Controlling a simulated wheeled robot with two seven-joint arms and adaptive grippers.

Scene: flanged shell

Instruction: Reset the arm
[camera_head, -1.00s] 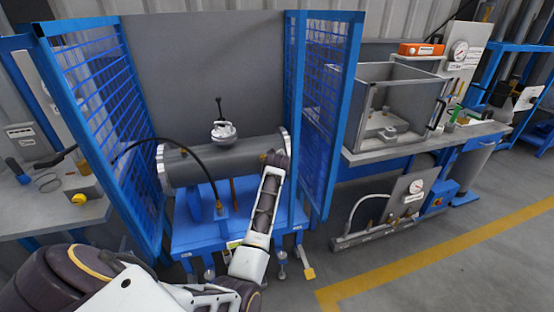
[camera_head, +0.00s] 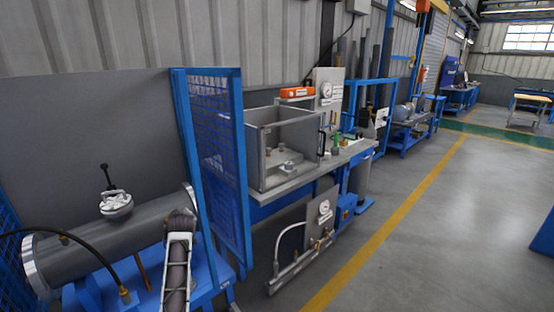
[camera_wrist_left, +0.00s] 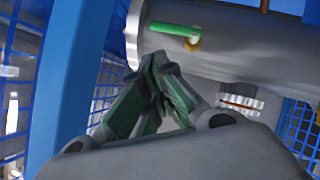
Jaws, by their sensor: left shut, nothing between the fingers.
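The flanged shell (camera_head: 110,240) is a grey horizontal cylinder with a bright flange at each end, on a blue stand (camera_head: 205,285). A white round fitting with a dark upright lever (camera_head: 116,203) sits on its top. In the head view my left forearm (camera_head: 177,265) reaches up in front of the shell's right part; the gripper's fingers cannot be made out there. In the left wrist view the left gripper (camera_wrist_left: 156,66) is shut and empty, its green-padded fingers meeting at the tips. The shell (camera_wrist_left: 235,45) lies beyond them, with a green rod (camera_wrist_left: 175,30) near its flange. My right gripper is out of view.
A blue mesh guard (camera_head: 220,170) stands close to the shell's right end. Open floor (camera_head: 440,230) lies to the right, past a yellow line.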

